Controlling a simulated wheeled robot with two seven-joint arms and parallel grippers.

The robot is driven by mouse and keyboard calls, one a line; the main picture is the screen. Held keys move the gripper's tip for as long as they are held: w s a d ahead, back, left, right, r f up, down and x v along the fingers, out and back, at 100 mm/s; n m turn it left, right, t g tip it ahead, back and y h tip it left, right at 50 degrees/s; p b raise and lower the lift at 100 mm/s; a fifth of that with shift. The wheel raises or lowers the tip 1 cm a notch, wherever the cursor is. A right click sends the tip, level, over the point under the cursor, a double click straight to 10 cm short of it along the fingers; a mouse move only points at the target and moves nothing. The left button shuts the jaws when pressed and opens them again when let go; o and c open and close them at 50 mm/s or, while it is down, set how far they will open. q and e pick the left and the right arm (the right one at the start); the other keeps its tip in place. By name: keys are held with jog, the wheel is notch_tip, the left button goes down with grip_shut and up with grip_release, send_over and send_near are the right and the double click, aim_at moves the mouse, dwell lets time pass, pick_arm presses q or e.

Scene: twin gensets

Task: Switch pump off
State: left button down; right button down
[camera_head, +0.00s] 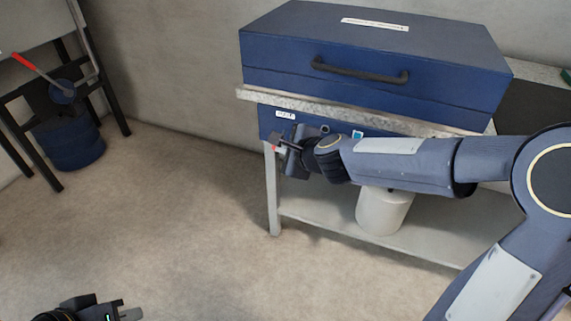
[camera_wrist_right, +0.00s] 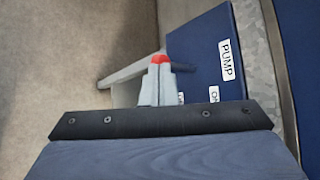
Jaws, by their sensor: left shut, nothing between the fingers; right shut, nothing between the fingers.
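The blue pump panel (camera_wrist_right: 205,50) hangs under the edge of a bench. In the right wrist view it carries a "PUMP" label (camera_wrist_right: 227,59), an "ON" label (camera_wrist_right: 214,94) and another label mostly hidden by my fingers. My right gripper (camera_head: 277,146) is shut and empty in front of the panel's left end; its fingers also show in the wrist view (camera_wrist_right: 157,82). A small red tip (camera_wrist_right: 160,60) shows at the fingertips; I cannot tell whether they touch it. My left gripper (camera_head: 130,314) is shut and empty at the bottom left.
A large blue case (camera_head: 370,70) with a dark handle sits on the bench top (camera_head: 350,112). A white container (camera_head: 382,212) stands on the lower shelf. A stand with a red-handled lever (camera_head: 38,70) is at far left. The floor between is clear.

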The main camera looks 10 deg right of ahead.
pick_arm(q)
jog(key=shift+p, duration=0.9)
jog(key=shift+r, duration=0.15)
pick_arm(e)
jog(key=shift+r, duration=0.15)
pick_arm(q)
jog(key=shift+r+p, duration=0.65)
jog(key=shift+p, duration=0.15)
pick_arm(e)
jog(key=shift+r, duration=0.65)
jog(key=shift+d, duration=0.1)
